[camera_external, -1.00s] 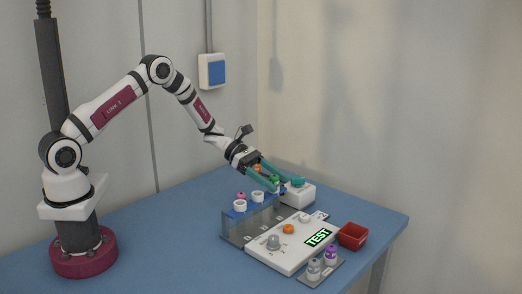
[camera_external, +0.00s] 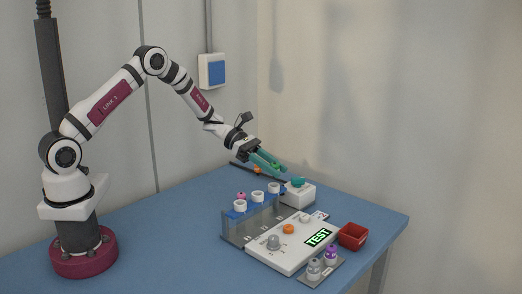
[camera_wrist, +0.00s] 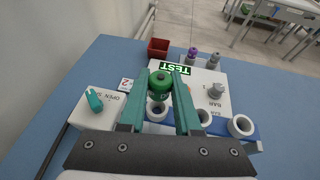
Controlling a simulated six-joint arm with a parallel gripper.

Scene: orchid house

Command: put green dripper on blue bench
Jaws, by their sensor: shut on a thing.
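The green dripper (camera_wrist: 160,84) is between the teal fingers of my gripper (camera_wrist: 157,76), which is shut on it. In the outside view, my gripper (camera_external: 276,168) holds the green dripper (camera_external: 275,166) in the air above the far end of the rack; the fingers hide part of it. The blue bench (camera_external: 150,225) is the large tabletop under everything, and it also shows in the wrist view (camera_wrist: 262,95).
A rack (camera_external: 232,226) with several white rings and a pink item stands below. Beside it are a white panel (camera_external: 265,250) with knobs and a TEST sign, a white box with a teal handle (camera_external: 302,194), a red bin (camera_external: 353,236) and two small bottles. The bench's left side is clear.

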